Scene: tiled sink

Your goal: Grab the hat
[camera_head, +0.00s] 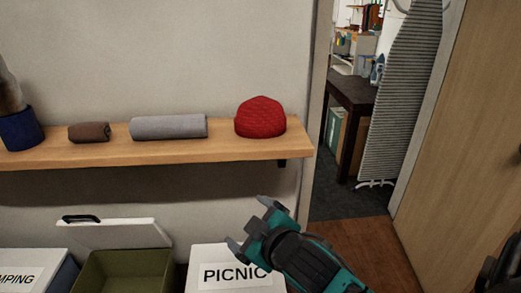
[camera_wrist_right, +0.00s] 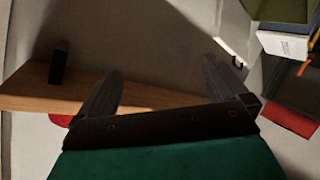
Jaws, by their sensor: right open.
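The red knitted hat (camera_head: 260,117) sits at the right end of the wooden wall shelf (camera_head: 230,149). My right gripper (camera_head: 250,222) is open and empty, below the shelf and in front of it, lower than the hat and apart from it. In the right wrist view, the open fingers (camera_wrist_right: 158,75) have nothing between them. A small red piece of the hat (camera_wrist_right: 61,120) shows at the shelf's edge there, mostly hidden behind the gripper. My left gripper is not in view.
A grey rolled towel (camera_head: 168,127), a brown roll (camera_head: 89,132) and a blue pot (camera_head: 21,130) stand left of the hat. Below are a white PICNIC box (camera_head: 210,255) and an open olive bin (camera_head: 122,272). A doorway opens at right, with an ironing board (camera_head: 402,95).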

